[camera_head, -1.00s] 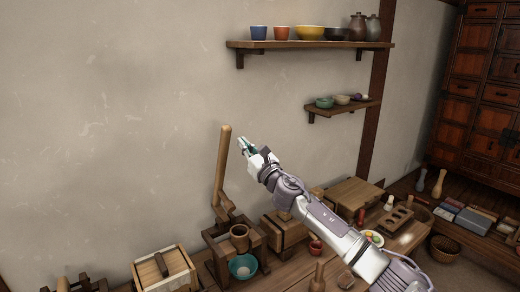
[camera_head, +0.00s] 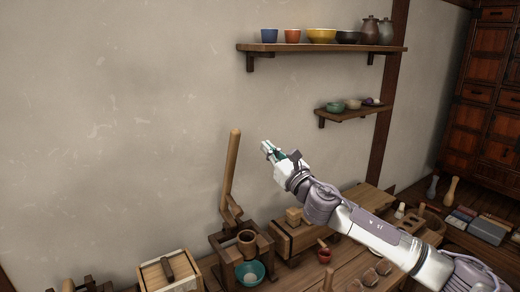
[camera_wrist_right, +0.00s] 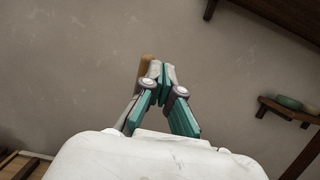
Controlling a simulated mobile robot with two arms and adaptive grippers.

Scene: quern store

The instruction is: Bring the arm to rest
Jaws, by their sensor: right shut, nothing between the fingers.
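My right gripper (camera_head: 268,149) is raised in front of the plain wall, to the right of the upright wooden lever. Its arm comes in from the lower right. In the right wrist view the gripper (camera_wrist_right: 161,70) has its green-faced fingers shut, with nothing between them. The rounded top of the wooden lever (camera_wrist_right: 146,64) shows behind the fingertips there. My left gripper does not show in either view.
The wooden lever (camera_head: 231,170) rises from a wooden frame holding a brown cup (camera_head: 246,242) above a teal bowl (camera_head: 262,272). A lower shelf (camera_head: 350,115) and an upper shelf (camera_head: 290,46) carry bowls. A lidded wooden box (camera_head: 150,276) stands at lower left. The wall area left of the lever is clear.

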